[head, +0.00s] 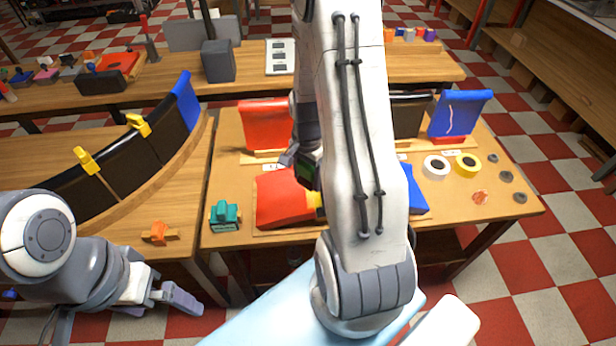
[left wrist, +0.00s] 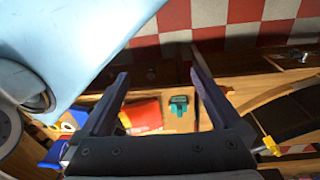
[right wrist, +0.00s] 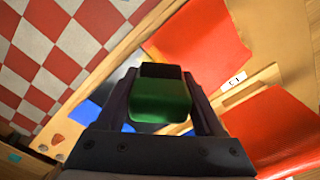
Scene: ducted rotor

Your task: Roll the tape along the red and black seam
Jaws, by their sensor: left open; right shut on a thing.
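A red panel (head: 285,198) lies tilted on the front of the middle table; it also shows in the right wrist view (right wrist: 200,40). My right arm hides the panel's right side, so I cannot see the red and black seam or any tape on it. My right gripper (head: 306,172) is shut on a green block with a black top (right wrist: 160,100), held above the red panel's upper right part; I cannot tell whether it touches. My left gripper (head: 180,300) is open and empty, low in front of the left table.
A second red panel (head: 266,124), a black panel (head: 410,112) and a blue panel (head: 458,113) stand behind. A white roll (head: 436,167) and a yellow roll (head: 467,164) lie at right. A teal tool (head: 225,216) stands left. Yellow clamps (head: 88,160) sit on the curved black piece.

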